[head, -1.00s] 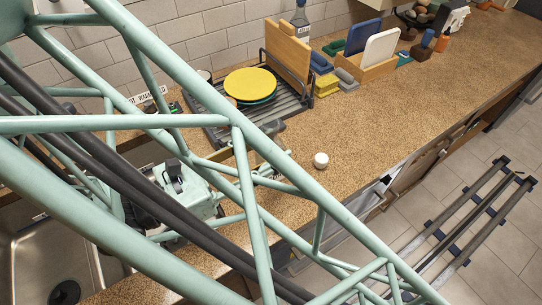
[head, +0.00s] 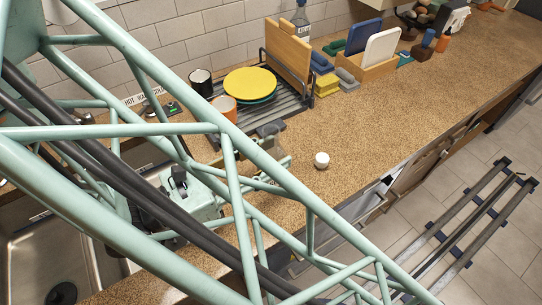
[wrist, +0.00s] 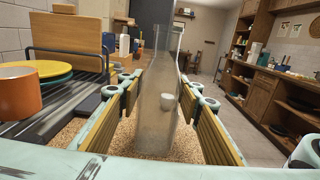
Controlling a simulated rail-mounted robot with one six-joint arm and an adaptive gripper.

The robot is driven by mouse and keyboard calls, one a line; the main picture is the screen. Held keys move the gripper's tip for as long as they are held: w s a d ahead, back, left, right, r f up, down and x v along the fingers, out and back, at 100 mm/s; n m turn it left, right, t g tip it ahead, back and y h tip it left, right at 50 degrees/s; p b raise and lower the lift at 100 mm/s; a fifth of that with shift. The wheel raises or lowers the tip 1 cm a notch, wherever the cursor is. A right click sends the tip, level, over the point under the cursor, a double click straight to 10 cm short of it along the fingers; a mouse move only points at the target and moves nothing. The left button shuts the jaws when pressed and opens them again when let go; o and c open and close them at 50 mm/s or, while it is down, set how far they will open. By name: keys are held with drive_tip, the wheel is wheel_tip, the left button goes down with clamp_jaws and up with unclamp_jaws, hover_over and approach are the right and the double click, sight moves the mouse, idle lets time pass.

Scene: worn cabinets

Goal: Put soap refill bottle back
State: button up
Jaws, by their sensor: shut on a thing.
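A tall clear bottle (wrist: 158,88), apparently the soap refill bottle, stands upright between the two wood-padded fingers of my gripper (wrist: 165,118) in the wrist view. The fingers are shut on its body. My gripper (head: 277,165) is over the counter there, mostly hidden by the green arm lattice. I cannot tell whether the bottle's base touches the counter. Another bottle with a label (head: 303,12) stands at the wall behind the wooden board.
A small white cup (head: 321,160) stands on the counter right of my gripper. A rack (head: 292,106) holds yellow and green plates (head: 250,84); an orange mug (head: 223,107) and dark mug (head: 201,82) are left. The speckled counter (head: 400,105) is clear to the right. The sink (head: 50,250) is lower left.

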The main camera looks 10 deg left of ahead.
drive_tip(key=shift+f, duration=0.25)
drive_tip(key=o, duration=1.4)
drive_tip(key=shift+r, duration=0.2)
drive_tip(key=shift+p+v, duration=1.15)
drive_tip(key=shift+v, duration=4.85)
